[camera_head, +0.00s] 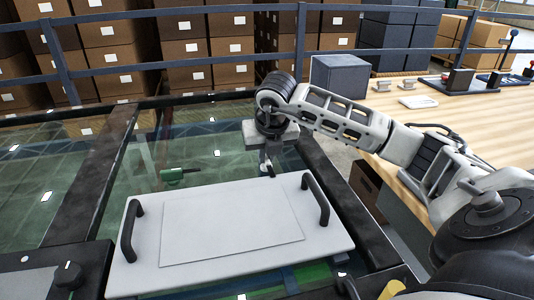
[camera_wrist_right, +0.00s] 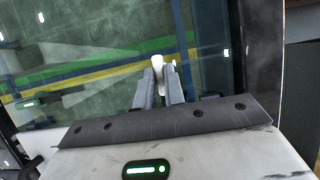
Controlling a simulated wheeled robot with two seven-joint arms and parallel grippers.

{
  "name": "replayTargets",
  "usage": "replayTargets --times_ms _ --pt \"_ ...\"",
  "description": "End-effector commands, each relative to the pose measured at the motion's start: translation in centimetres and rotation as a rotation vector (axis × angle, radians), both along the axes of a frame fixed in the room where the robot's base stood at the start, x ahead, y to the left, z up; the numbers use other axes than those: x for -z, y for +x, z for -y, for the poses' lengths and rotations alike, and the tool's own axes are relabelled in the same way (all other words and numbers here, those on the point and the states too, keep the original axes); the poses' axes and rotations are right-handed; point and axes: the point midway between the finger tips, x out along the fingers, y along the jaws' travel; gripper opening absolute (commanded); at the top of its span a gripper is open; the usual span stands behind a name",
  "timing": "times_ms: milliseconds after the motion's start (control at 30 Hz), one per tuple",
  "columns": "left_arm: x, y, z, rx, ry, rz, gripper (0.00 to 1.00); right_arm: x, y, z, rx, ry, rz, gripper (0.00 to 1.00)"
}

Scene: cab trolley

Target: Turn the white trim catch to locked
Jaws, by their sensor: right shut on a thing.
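My right gripper (camera_head: 267,165) points down just beyond the far edge of a white panel. In the right wrist view its two fingers (camera_wrist_right: 160,82) are closed around a small white piece, the white trim catch (camera_wrist_right: 157,62), whose rounded end shows between and beyond the fingertips. The angle of the catch is hard to tell because the fingers cover part of it. In the head view the catch is mostly hidden at the fingertips. My left gripper is not in view.
The white panel (camera_head: 140,275) with two black handles lies in front. A green handle-like part (camera_head: 180,175) sits left of my right gripper on the glass. Dark frame bars (camera_head: 90,185) border the glass.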

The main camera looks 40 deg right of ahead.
Motion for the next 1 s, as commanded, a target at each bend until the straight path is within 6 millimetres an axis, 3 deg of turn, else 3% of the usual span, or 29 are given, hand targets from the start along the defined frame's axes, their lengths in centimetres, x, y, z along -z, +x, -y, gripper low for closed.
replayTargets --times_ms 400,500,833,1000 --pt "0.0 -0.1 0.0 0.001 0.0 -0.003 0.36 -0.1 0.0 0.0 0.012 0.0 0.001 0.0" --pt "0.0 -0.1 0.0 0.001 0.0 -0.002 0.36 -0.1 0.0 0.0 0.011 0.001 0.002 0.33" --pt "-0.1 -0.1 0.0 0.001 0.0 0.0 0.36 -0.2 0.0 0.0 0.009 0.0 0.001 0.33" --pt "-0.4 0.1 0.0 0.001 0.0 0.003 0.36 -2.2 -0.6 -0.4 0.008 0.001 0.005 0.33"
